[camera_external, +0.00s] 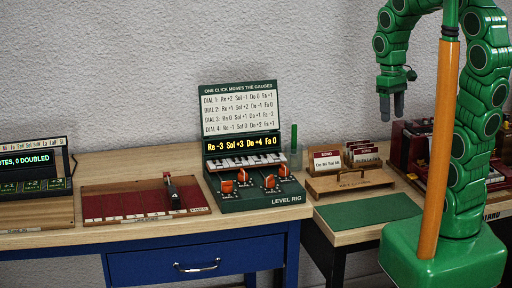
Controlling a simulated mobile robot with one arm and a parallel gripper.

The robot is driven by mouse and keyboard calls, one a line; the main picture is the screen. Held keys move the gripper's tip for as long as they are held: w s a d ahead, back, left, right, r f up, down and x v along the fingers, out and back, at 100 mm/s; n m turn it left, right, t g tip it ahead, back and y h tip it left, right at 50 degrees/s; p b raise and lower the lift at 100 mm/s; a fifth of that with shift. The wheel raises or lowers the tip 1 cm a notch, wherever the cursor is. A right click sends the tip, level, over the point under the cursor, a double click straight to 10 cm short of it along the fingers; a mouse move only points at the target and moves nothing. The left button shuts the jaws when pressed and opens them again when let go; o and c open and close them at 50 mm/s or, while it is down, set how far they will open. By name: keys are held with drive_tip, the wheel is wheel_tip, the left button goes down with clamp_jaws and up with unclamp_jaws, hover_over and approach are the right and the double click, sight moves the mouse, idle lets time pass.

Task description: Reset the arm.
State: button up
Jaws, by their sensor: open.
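My green arm stands at the right on its green base, and its upper links curve up out of the top of the picture. My gripper (392,106) hangs fingers-down in the air at the upper right, above and behind the card holder. Its dark fingers are open, with nothing seen between them.
The level rig (284,196) with orange dials stands centre. A red board (120,204) carrying a dark upright piece and a display console (32,212) are left. A wooden card holder (350,183), a green mat (366,213) and red equipment (412,140) are right.

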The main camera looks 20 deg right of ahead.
drive_tip(key=s+d+f+m, duration=0.1)
drive_tip(key=s+d+m, duration=0.4)
drive_tip(key=s, duration=0.8)
drive_tip(key=shift+s+d+f+g, duration=0.15)
drive_tip(key=shift+d+f+g, duration=0.15)
drive_tip(key=shift+d, duration=0.8)
idle(0.4)
